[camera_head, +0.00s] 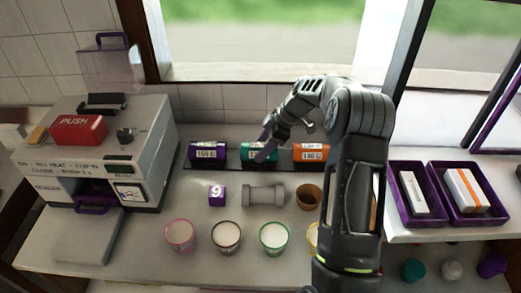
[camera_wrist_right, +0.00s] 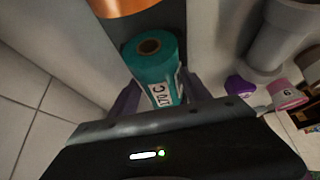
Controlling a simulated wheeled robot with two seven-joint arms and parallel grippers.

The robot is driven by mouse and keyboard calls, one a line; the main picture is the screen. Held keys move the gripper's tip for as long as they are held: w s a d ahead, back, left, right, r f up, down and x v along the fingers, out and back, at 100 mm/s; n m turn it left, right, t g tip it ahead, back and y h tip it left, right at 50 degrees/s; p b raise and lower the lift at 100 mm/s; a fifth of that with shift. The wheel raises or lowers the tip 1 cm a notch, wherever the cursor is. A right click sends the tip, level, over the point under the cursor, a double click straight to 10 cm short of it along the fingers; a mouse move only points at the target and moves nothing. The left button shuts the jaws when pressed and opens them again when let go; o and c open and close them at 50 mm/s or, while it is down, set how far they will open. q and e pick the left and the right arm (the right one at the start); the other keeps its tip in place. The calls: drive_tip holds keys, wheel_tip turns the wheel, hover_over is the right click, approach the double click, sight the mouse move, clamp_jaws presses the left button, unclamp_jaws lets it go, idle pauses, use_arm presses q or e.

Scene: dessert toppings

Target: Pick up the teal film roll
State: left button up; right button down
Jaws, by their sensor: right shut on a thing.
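The teal film roll (camera_head: 247,153) with a white label lies in the middle of a dark strip below the window, between a purple roll (camera_head: 207,152) and an orange roll (camera_head: 311,153). My right gripper (camera_head: 265,143) is over it and partly covers it. In the right wrist view the teal roll (camera_wrist_right: 152,58) shows end-on with a hollow brown core, and the purple fingers of the gripper (camera_wrist_right: 158,95) are shut on it from both sides. I cannot tell whether it is clear of the strip. My left gripper is not in view.
Several cups, such as a pink one (camera_head: 181,236), line the front. A sealing machine (camera_head: 100,150) stands left; purple trays (camera_head: 409,219) are right.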

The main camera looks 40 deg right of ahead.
sight(262, 145)
wheel_tip(262, 145, up, 9)
drive_tip(key=shift+f+b, duration=0.1)
drive_tip(key=shift+b, duration=1.1)
drive_tip(key=shift+r, duration=0.65)
